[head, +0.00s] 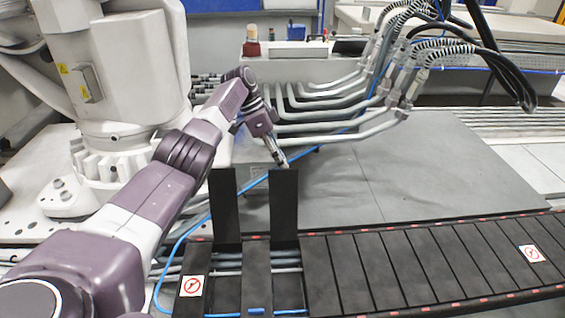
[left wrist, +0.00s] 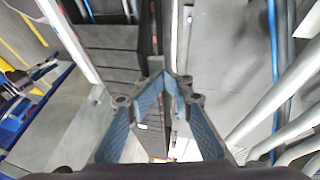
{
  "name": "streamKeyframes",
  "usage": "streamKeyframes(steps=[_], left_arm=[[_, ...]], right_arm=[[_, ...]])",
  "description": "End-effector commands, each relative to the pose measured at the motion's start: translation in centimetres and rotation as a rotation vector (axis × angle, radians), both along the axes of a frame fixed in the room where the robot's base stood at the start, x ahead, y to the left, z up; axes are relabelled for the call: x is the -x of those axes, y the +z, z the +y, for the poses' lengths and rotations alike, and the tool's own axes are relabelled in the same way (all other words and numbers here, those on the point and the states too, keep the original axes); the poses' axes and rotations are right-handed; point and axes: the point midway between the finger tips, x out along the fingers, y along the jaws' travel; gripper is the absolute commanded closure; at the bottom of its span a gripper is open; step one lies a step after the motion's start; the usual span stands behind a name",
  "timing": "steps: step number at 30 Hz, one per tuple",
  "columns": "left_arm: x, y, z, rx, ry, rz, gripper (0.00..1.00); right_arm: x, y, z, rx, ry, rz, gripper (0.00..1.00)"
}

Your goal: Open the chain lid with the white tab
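The chain (head: 420,262) is a row of dark flat lids along the bottom of the head view. A lid with a white tab (head: 191,286) bearing a red sign lies flat at its left end. Another white tab (head: 531,253) is on a flat lid at the far right. Two lids without a visible tab stand upright, one on the left (head: 225,205) and one on the right (head: 284,205). My left gripper (head: 282,162) is at the top edge of the right upright lid. In the left wrist view its fingertips (left wrist: 171,76) meet in a point. My right gripper is out of view.
A blue cable (head: 178,250) loops past the upright lids into the open chain sections. Grey pipes (head: 340,128) and hoses stand behind. A white robot base (head: 110,120) stands at the left. The grey floor plate (head: 400,185) behind the chain is clear.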

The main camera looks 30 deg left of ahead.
Motion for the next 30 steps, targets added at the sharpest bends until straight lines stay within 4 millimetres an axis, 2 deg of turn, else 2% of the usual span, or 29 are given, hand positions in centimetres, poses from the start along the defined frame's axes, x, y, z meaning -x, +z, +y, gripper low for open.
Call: streamKeyframes(steps=[1,13,17,24,30], left_arm=[[1.6,-3.0,-0.2,-0.010,-0.009,0.066,0.77],[1.4,-2.4,0.0,-0.008,-0.004,0.055,0.77],[1.2,-0.8,-0.1,-0.006,-0.005,0.049,0.77],[1.3,3.9,-0.3,-0.008,-0.007,0.052,0.77],[1.3,6.6,-0.4,-0.008,-0.007,0.055,0.77]], right_arm=[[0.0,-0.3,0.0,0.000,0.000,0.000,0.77],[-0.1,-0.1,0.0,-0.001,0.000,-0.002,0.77],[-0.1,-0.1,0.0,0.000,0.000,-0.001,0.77],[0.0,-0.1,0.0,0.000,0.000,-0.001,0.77],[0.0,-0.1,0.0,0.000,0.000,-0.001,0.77]])
